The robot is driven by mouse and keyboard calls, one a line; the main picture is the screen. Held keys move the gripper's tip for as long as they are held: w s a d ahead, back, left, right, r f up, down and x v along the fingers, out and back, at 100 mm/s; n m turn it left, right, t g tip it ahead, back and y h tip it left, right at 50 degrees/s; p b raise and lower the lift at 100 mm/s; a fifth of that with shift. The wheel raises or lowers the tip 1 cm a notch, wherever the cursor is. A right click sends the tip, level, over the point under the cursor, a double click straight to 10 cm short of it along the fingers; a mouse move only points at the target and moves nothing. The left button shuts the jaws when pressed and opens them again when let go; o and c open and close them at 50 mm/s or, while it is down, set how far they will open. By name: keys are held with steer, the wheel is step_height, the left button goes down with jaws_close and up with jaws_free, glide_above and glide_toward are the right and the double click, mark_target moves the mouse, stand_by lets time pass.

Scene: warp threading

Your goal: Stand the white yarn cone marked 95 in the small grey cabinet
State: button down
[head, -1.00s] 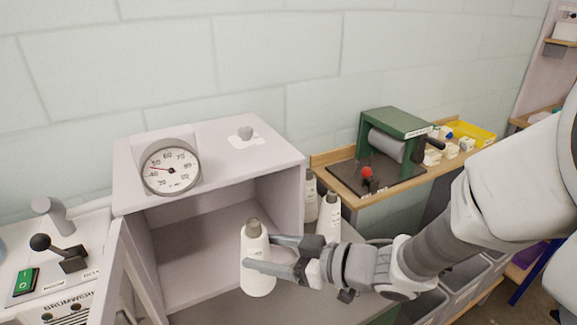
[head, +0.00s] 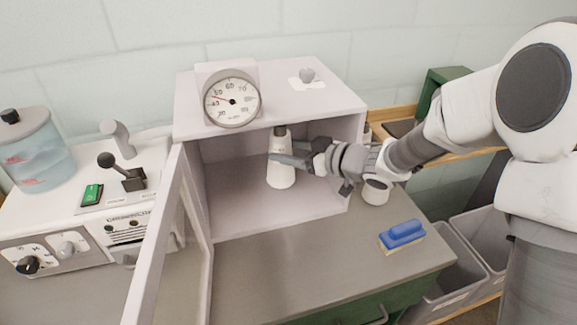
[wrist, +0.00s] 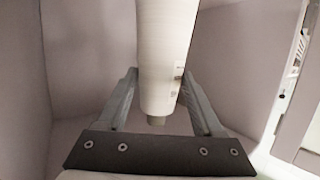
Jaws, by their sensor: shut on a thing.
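A white yarn cone (head: 281,172) with a dark tip is upright in my gripper (head: 276,156), at the mouth of the small grey cabinet (head: 235,226). My gripper is shut on the cone and reaches in from the right. In the wrist view the cone (wrist: 165,50) stands between the two fingers, with cabinet walls around it. Its marking is too small to read. I cannot tell whether its base touches the cabinet floor. The cabinet door (head: 157,245) is swung open at the left.
A round dial gauge (head: 232,98) sits on the cabinet top. Other white cones (head: 375,191) stand right of the cabinet, partly behind my arm. A machine with levers (head: 125,180) stands at the left.

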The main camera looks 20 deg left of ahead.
step_height(320, 180, down, 4)
steer(key=shift+f+b, duration=0.1)
steer(key=shift+b, duration=0.5)
steer(key=shift+w+a+f, duration=0.15)
steer(key=shift+f, duration=0.15)
steer(key=shift+c, duration=0.2)
jaws_free()
